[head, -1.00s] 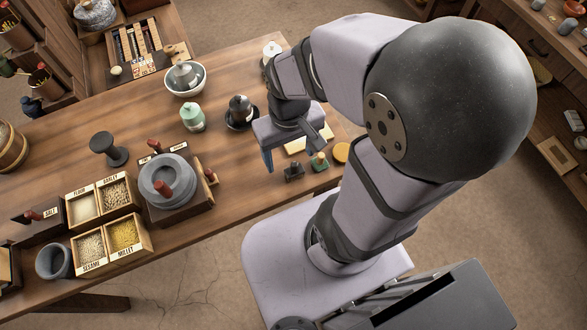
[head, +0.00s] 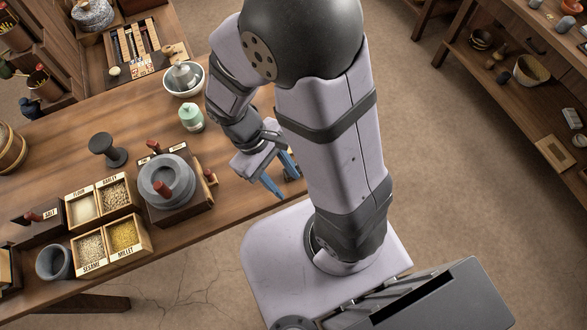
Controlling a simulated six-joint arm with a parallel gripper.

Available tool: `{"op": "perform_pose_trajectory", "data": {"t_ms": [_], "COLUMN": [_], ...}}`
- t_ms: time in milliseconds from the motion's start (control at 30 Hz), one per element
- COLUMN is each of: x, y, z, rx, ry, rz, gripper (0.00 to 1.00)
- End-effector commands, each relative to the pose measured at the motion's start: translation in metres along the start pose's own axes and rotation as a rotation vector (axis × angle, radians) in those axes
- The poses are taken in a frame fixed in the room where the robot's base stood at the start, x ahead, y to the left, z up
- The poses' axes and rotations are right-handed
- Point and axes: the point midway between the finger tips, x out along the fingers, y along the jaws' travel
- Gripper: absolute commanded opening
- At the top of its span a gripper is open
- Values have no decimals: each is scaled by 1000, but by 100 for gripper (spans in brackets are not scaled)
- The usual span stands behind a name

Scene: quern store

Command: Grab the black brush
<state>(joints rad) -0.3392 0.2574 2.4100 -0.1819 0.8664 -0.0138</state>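I cannot pick out a black brush with certainty in the head view. A black spool-shaped thing (head: 108,149) stands on the table left of the quern, and I cannot tell that it is a brush. My gripper (head: 284,187) is at the table's front edge, right of the quern, with its two blue fingers apart and nothing visible between them. My arm covers the table's right part, where small items, one of them dark, showed earlier.
A stone quern (head: 160,205) with red handles is left of my gripper. Labelled grain boxes (head: 108,254) and a grey mortar (head: 54,262) stand further left. The table's middle (head: 85,120) has bare wood.

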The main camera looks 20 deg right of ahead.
Motion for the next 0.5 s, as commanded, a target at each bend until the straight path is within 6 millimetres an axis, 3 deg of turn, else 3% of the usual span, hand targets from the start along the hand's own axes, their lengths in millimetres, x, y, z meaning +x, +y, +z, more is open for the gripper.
{"op": "perform_pose_trajectory", "data": {"t_ms": [200,500], "x": [32,68], "y": [-17,-13], "z": [4,6], "rx": [-336,-709], "ry": [-264,-581], "rz": [204,626], "gripper": [39,39]}}
